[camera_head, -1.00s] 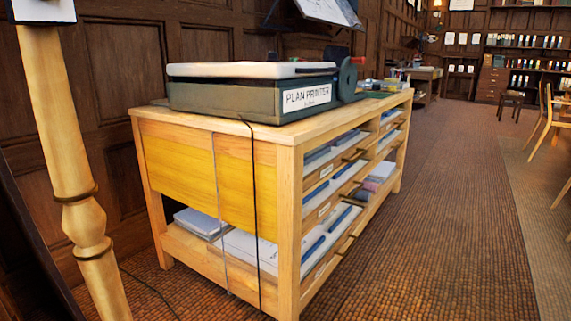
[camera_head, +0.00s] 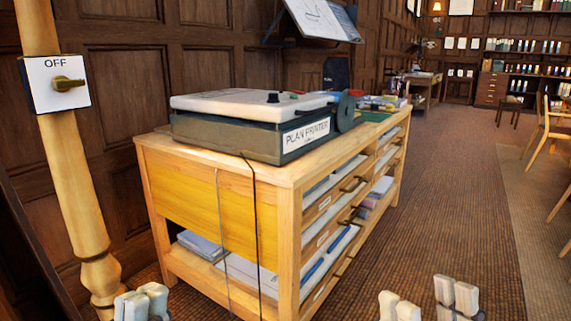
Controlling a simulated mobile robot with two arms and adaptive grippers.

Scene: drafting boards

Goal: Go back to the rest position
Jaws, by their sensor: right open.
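My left gripper (camera_head: 142,303) shows at the bottom left edge of the head view. Its pale fingertips are together, with nothing visible between them. My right gripper (camera_head: 429,301) shows at the bottom edge, right of the cabinet. Its pale fingertips are apart and the gap is empty. Both stand in front of the wooden cabinet, and neither appears to touch anything. The rest of both arms is out of view.
A wooden plan cabinet (camera_head: 285,180) holds the plan printer (camera_head: 245,133) on top. A turned wooden post (camera_head: 72,180) with a white OFF switch plate (camera_head: 43,94) stands at left. A chair (camera_head: 552,130) is at far right. The brown floor (camera_head: 460,210) beyond the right gripper is clear.

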